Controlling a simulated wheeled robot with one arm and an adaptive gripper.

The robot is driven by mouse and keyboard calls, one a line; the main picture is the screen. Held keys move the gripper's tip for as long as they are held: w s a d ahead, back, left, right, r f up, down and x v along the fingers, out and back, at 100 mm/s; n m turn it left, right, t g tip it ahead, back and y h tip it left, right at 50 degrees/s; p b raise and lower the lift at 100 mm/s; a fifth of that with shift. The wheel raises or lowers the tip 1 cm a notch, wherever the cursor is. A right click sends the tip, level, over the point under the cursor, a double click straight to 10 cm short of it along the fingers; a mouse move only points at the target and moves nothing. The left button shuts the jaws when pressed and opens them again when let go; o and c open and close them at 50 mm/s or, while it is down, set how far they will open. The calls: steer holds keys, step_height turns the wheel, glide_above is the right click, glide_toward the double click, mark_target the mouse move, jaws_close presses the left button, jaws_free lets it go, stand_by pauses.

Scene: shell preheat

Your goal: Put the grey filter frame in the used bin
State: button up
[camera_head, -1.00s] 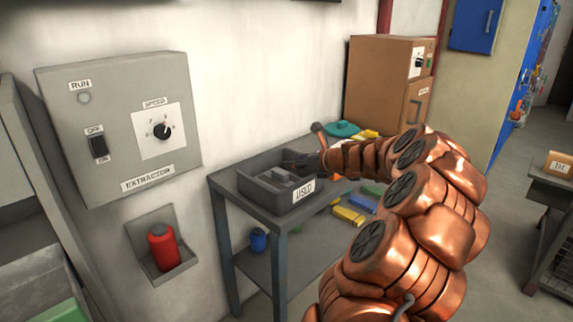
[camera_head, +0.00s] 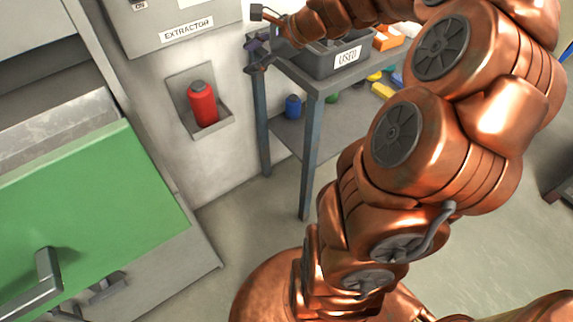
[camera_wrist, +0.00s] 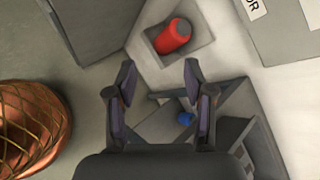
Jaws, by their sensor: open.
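The used bin (camera_head: 335,62) is a dark grey open box with a white USED label, standing on the small metal table. It also shows in part at the lower right of the wrist view (camera_wrist: 234,130). Light grey shapes (camera_wrist: 241,154) show inside it there; I cannot tell whether one is the grey filter frame. My arm covers much of the bin's inside in the head view. My gripper (camera_head: 258,52) is open and empty, left of the bin and off the table's edge, in front of the wall. In the wrist view, nothing is between its fingers (camera_wrist: 159,72).
A red canister (camera_head: 202,104) sits in a wall recess below the extractor panel (camera_head: 180,25). A blue item (camera_head: 293,106) and other coloured items lie on the lower shelf. A cabinet with a green front (camera_head: 90,210) stands at left. Floor between cabinet and table is clear.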

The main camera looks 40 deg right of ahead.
steer(key=s+a+f+n+g, duration=0.3)
steer(key=s+a+n, duration=0.35)
steer(key=a, duration=0.25)
steer(key=s+a+f+n+g, duration=0.2)
steer(key=s+a+n+g, duration=0.2)
steer(key=s+a+n, duration=0.3)
steer(key=s+f+n+g+h, duration=0.2)
steer(key=s+n, duration=0.2)
steer(key=s, duration=0.5)
steer(key=s+f+n+g+h, duration=0.1)
steer(key=s+f+n+h, duration=0.1)
steer(key=s+n, duration=0.3)
steer(key=s+d+h, duration=0.1)
steer(key=s, duration=0.3)
steer(key=shift+s+g+h, duration=0.3)
steer(key=shift+g, duration=0.1)
steer(key=shift+a+f, duration=0.1)
step_height(320, 180, up, 10)
steer(key=p, duration=0.9)
steer(key=shift+p, duration=0.3)
